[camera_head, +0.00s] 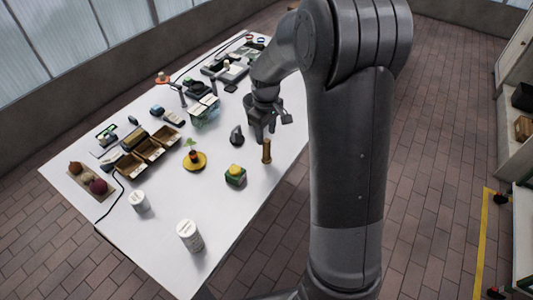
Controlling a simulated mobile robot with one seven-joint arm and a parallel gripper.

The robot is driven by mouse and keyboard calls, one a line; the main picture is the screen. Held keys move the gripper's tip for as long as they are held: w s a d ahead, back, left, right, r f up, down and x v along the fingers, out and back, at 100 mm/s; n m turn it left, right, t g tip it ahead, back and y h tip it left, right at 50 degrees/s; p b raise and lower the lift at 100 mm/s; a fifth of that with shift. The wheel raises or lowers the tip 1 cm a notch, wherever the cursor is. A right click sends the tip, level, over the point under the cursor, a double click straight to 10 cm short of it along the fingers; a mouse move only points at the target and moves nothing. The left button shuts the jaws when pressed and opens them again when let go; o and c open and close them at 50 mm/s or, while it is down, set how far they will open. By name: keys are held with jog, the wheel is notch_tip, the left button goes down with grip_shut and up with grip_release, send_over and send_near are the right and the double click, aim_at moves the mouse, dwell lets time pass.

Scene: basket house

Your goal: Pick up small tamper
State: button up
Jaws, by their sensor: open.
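My gripper (261,138) hangs over the right side of the white table, fingers pointing down and apart, with nothing visible between them. A small dark grey object (237,135) with a narrow top and wider base stands just left of my gripper. A slim brown upright piece (266,152) stands just in front of my gripper, near the table's right edge. Either could be the small tamper; at this size I cannot tell which. Whether the fingers touch the brown piece is also unclear.
A sectioned wooden tray (131,167) lies left. The white table (240,222) is clear at its front right.

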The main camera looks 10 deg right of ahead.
aim_at(267, 148)
notch_tip(267, 148, down, 7)
jog(key=shift+s+f, duration=0.15)
jog(key=shift+f, duration=0.05)
dwell(0.3)
jog(key=shift+c, duration=0.3)
grip_shut()
jog(key=shift+r, duration=0.1)
